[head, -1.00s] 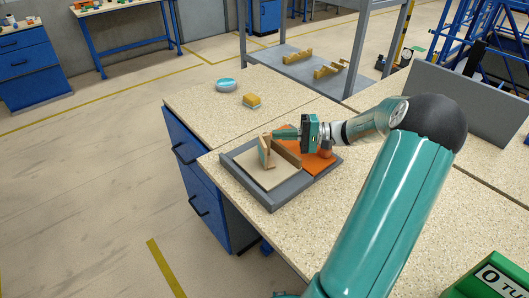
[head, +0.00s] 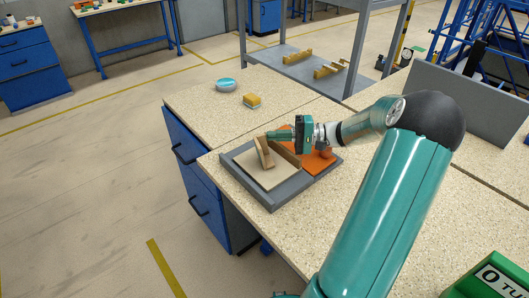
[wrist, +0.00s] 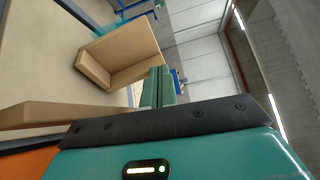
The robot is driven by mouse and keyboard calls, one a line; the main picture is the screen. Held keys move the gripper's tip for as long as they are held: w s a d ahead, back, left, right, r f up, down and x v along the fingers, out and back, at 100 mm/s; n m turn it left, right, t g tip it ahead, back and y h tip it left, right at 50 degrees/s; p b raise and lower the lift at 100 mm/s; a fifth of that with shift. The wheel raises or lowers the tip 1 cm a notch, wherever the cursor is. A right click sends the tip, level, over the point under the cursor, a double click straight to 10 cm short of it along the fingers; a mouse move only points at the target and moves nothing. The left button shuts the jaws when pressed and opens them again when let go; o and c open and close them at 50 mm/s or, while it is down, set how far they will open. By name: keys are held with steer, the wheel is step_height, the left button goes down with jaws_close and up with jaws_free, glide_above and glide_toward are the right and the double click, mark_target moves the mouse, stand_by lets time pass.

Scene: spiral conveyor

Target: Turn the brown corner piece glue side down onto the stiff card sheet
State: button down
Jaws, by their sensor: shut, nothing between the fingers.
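The brown corner piece (head: 262,152) stands tilted on the pale stiff card sheet (head: 266,178), in the grey tray (head: 272,206), its top leaning left. In the wrist view the corner piece (wrist: 122,55) shows as two joined brown panels, just left of my fingertips. My gripper (head: 271,134) is shut and empty, level with the top of the piece. In the wrist view the shut gripper fingers (wrist: 158,85) look very near its edge, but I cannot tell whether they touch it. I cannot make out which face carries glue.
A brown upright strip (head: 287,153) stands between the card and an orange sheet (head: 319,164) on the tray's right.

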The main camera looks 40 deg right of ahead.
steer(key=shift+w+a, duration=0.3)
steer(key=shift+a, duration=0.55)
steer(key=s+d+r, duration=0.2)
steer(key=d+r, duration=0.2)
steer(key=d, duration=0.1)
steer(key=shift+d, duration=0.35)
steer(key=s+a+n+g+h, duration=0.1)
steer(key=a+n+g+h, duration=0.4)
steer(key=a, duration=1.7)
steer(key=s+a+r+n+h, duration=0.3)
steer(key=s+a+h, duration=0.5)
steer(key=s+a, duration=0.3)
steer(key=shift+s+r+n+h, duration=0.4)
steer(key=shift+s+r, duration=0.15)
steer(key=shift+s, duration=1)
